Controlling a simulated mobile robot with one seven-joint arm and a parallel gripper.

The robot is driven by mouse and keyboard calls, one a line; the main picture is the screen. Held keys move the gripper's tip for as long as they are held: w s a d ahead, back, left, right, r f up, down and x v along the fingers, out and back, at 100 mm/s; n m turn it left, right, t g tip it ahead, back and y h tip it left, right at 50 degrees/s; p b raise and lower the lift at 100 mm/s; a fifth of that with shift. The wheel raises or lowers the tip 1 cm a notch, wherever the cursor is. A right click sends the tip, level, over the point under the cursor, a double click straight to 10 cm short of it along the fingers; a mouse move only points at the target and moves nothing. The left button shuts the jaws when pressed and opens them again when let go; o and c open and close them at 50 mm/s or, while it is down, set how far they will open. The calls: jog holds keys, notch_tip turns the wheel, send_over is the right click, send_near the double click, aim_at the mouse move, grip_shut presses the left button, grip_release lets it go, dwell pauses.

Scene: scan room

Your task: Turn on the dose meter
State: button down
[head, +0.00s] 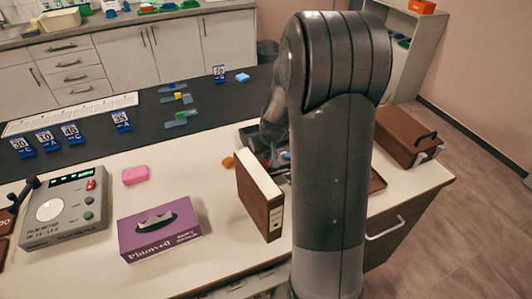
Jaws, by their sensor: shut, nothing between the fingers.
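A grey box-shaped meter (68,210), which looks like the dose meter, sits at the left of the white table. It has a dark display (76,177) with green marks, a large white dial (50,209), a red control (91,184) and green buttons (88,215). Its lettering is too small to read surely. My arm stands upright right of centre, well to the right of the meter. A dark part of it shows behind the upper links, but my gripper's fingers are hidden.
A purple tissue box (160,229) stands right of the meter, with a pink block (135,175) behind it. A brown binder (262,195) stands beside my arm. Blue number markers (71,134) line the back. A brown case (407,135) sits at right. Bare table lies between tissue box and binder.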

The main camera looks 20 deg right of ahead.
jog(key=shift+w+f+g, duration=0.4)
jog(key=shift+f+g, duration=0.1)
jog(key=shift+f, duration=0.15)
jog(key=shift+s+f, duration=0.1)
jog(key=shift+s, duration=0.8)
jog(key=r, duration=0.1)
jog(key=w+r, duration=0.1)
jog(key=r, duration=0.1)
jog(key=w+r, duration=0.1)
jog(key=r, duration=0.1)
jog(key=shift+r, duration=0.1)
jog(key=s+r+t, duration=0.1)
jog(key=s+r, duration=0.4)
jog(key=r, duration=0.4)
jog(key=x, duration=1.3)
jog(key=shift+s+f, duration=0.1)
jog(key=shift+f, duration=0.1)
